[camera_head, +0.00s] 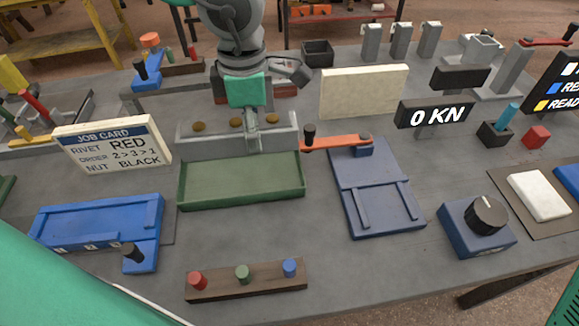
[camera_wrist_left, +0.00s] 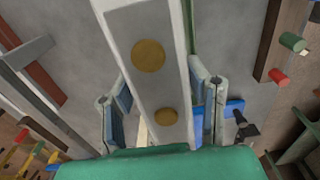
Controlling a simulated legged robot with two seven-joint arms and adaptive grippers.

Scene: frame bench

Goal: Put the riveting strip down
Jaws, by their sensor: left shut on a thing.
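The riveting strip (camera_head: 213,134) is a grey bar with brass-coloured round rivets along it. It is level behind the green tray (camera_head: 240,182) in the head view. My left gripper (camera_head: 250,138) has a teal palm and reaches down onto the strip's middle. In the left wrist view my left gripper (camera_wrist_left: 158,112) has its fingers on both sides of the strip (camera_wrist_left: 146,25), shut on it. Two rivets show there; the palm hides the strip's near part. I cannot tell whether the strip touches the bench or hangs just above it. My right gripper is not in view.
A job card (camera_head: 112,147) stands left of the strip. An orange-handled lever (camera_head: 335,142) and a blue fixture (camera_head: 378,195) are close on the right. A cream panel (camera_head: 363,90) stands behind. The green tray is empty. A button strip (camera_head: 247,281) is in front.

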